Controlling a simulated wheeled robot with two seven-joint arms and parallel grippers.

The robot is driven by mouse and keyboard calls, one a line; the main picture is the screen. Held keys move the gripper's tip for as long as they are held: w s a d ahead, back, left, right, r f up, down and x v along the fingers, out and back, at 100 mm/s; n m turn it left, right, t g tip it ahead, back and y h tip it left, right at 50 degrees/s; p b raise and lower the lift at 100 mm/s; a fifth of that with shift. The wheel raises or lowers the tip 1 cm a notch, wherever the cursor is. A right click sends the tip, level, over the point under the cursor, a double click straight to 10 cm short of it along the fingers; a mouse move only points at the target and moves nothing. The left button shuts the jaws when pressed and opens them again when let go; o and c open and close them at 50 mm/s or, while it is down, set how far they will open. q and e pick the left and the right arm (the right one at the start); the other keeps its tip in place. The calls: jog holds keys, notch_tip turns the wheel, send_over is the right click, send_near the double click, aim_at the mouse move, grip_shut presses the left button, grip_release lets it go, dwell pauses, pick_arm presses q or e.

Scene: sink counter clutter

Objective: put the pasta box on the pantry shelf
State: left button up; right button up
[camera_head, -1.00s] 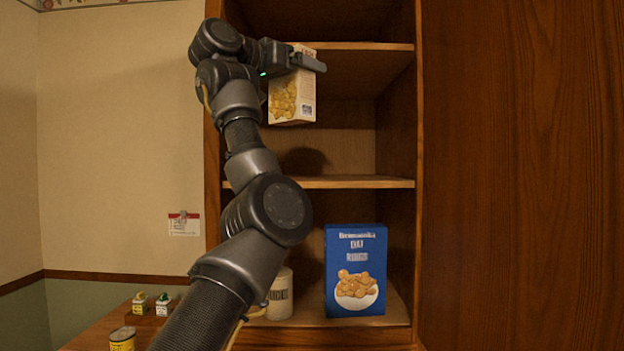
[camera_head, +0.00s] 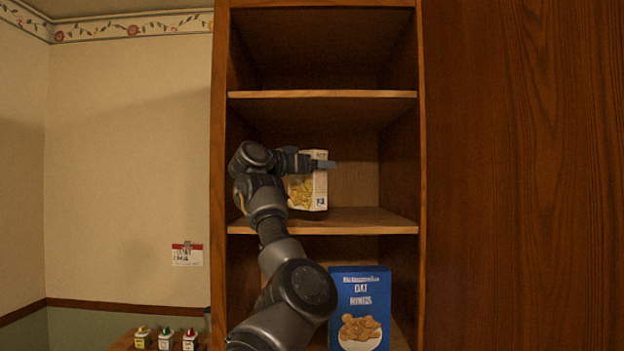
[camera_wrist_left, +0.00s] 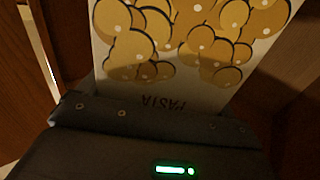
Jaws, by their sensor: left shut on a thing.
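The pasta box (camera_head: 302,194) is white with yellow pasta pictures. It stands upright inside the open cabinet, its bottom at or just above the middle shelf board (camera_head: 370,220); I cannot tell whether it touches. My left gripper (camera_head: 322,165) is shut on the upper part of the box, its finger running across the top. In the left wrist view the box (camera_wrist_left: 190,45) fills the space beyond the gripper, with "PASTA" upside down. My right gripper is not in view.
A blue oat rings box (camera_head: 360,300) stands on the shelf below. The middle shelf is bare right of the pasta box. The upper shelf (camera_head: 320,94) is empty. Several small bottles (camera_head: 165,340) stand at lower left. Cabinet side walls (camera_head: 219,180) bound the space.

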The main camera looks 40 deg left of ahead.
aim_at(312, 180)
pick_arm(q)
jog(key=f+p, duration=0.1)
jog(key=f, duration=0.1)
jog(key=f+p, duration=0.1)
jog(key=shift+w+a+f+p, duration=0.15)
jog(key=shift+w+a+p, duration=0.05)
jog(key=shift+w+p, duration=0.15)
jog(key=shift+f, duration=0.3)
jog(key=shift+s, duration=0.1)
jog(key=shift+f+b, duration=0.15)
jog(key=shift+b, duration=0.15)
jog(key=o, duration=1.1)
jog(key=shift+c, duration=0.2)
jog(key=shift+d, duration=0.1)
